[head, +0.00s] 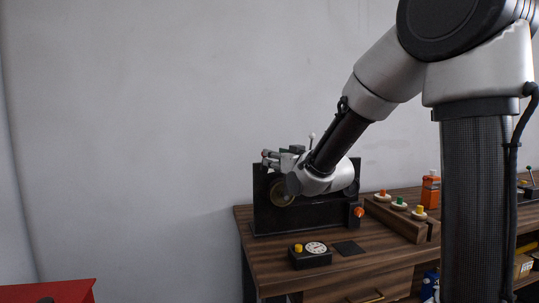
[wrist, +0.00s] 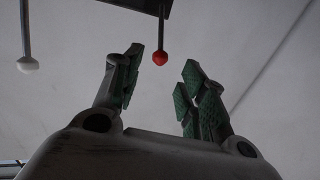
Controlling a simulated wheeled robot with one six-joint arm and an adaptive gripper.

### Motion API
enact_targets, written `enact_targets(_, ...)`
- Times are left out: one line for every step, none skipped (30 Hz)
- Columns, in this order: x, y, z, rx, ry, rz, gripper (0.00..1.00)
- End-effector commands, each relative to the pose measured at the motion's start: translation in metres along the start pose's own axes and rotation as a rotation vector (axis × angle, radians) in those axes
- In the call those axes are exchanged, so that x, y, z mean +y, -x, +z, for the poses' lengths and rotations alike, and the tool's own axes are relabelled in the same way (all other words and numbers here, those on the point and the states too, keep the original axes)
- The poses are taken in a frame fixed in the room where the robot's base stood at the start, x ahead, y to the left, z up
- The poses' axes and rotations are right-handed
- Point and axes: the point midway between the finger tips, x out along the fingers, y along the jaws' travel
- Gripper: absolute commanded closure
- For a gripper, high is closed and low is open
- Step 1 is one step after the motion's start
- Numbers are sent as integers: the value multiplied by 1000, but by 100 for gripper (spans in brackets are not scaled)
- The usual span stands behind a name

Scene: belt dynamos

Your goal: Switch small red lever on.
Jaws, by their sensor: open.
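The small red lever (wrist: 160,57) shows in the wrist view as a thin rod ending in a red ball. Its ball lies between and a little beyond the tips of my gripper (wrist: 157,80), which is open with green pads on its fingers. The fingers look apart from the ball. In the head view my gripper (head: 274,158) is at the upper part of a black panel machine (head: 290,218) on the bench. The red lever cannot be made out clearly there, as my arm covers much of the machine.
A white-ball lever (wrist: 28,64) hangs left of the red one in the wrist view. The wooden bench (head: 262,260) also holds a black dial box (head: 311,259), a wooden block with coloured buttons (head: 402,222) and an orange bottle (head: 430,191). A red cabinet (head: 60,291) stands lower left.

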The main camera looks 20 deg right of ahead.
Motion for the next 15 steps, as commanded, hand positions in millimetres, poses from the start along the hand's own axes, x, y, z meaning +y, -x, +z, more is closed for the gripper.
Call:
enact_targets(-1, -5, 0, 7, 0, -3, 58)
enact_targets(-1, -8, 0, 8, 0, -3, 58)
enact_targets(-1, -14, -1, 9, 0, -3, 58)
enact_targets(-1, -18, -1, 9, 0, -3, 58)
enact_targets(-1, -23, -1, 8, 0, -3, 58)
enact_targets(-1, -30, -1, 8, 0, -3, 58)
enact_targets(-1, -36, -1, 8, 0, -3, 58)
enact_targets(-1, -41, -1, 8, 0, -3, 58)
enact_targets(-1, -48, -1, 7, 0, -3, 58)
enact_targets(-1, -52, -1, 7, 0, -3, 58)
enact_targets(-1, -57, -1, 7, 0, -3, 58)
enact_targets(-1, -62, -1, 8, 1, -3, 58)
enact_targets(-1, -65, -2, 8, 1, -3, 58)
enact_targets(-1, -68, -1, 8, 1, -3, 58)
enact_targets(-1, -72, -2, 8, 1, -3, 58)
